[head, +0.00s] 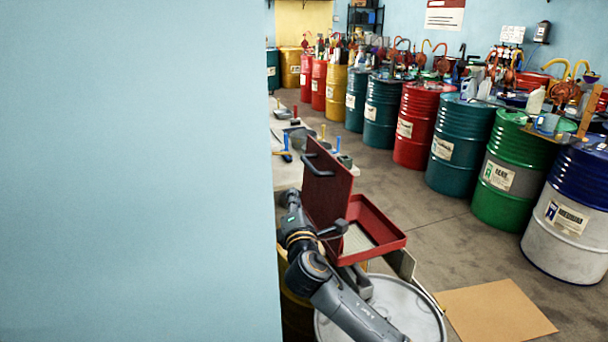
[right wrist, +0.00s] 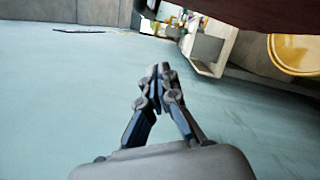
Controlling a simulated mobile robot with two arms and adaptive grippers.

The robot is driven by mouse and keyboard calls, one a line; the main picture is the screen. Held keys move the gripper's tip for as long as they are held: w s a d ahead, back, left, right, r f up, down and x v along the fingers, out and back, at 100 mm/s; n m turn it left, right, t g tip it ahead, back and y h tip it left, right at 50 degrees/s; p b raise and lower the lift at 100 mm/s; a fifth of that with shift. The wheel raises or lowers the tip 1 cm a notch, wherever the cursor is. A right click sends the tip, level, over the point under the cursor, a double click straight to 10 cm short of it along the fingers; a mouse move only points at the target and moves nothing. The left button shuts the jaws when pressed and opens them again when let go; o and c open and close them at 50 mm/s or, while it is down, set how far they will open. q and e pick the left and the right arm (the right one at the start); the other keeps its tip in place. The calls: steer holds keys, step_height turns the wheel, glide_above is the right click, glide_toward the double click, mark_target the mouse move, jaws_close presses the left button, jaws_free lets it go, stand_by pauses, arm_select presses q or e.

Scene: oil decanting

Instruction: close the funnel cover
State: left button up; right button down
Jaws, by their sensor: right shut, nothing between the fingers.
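The red funnel (head: 393,240) is a shallow red box on top of a drum in the head view. Its cover (head: 335,192) stands up, nearly vertical, with a dark handle (head: 318,166) on its outer face. My right gripper (head: 338,229) is shut and empty, in front of the lower part of the cover and the funnel's near-left side. The head view does not show clearly whether they touch. In the right wrist view my shut fingers (right wrist: 160,74) point forward, with a dark red panel (right wrist: 265,16) above right, apart from the fingertips. My left gripper is not in view.
A pale blue wall (head: 140,170) fills the left of the head view. A drum with a pale lid (head: 415,310) stands under my right arm. A row of coloured drums (head: 463,145) lines the right. A cardboard sheet (head: 497,310) lies on the floor, otherwise clear between them.

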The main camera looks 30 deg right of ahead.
steer(key=w+d+r+p, duration=0.2)
steer(key=w+d, duration=0.1)
steer(key=d, duration=0.2)
steer(key=shift+w+d+r+p, duration=0.2)
steer(key=shift+w+d+p, duration=0.1)
steer(key=shift+p, duration=0.05)
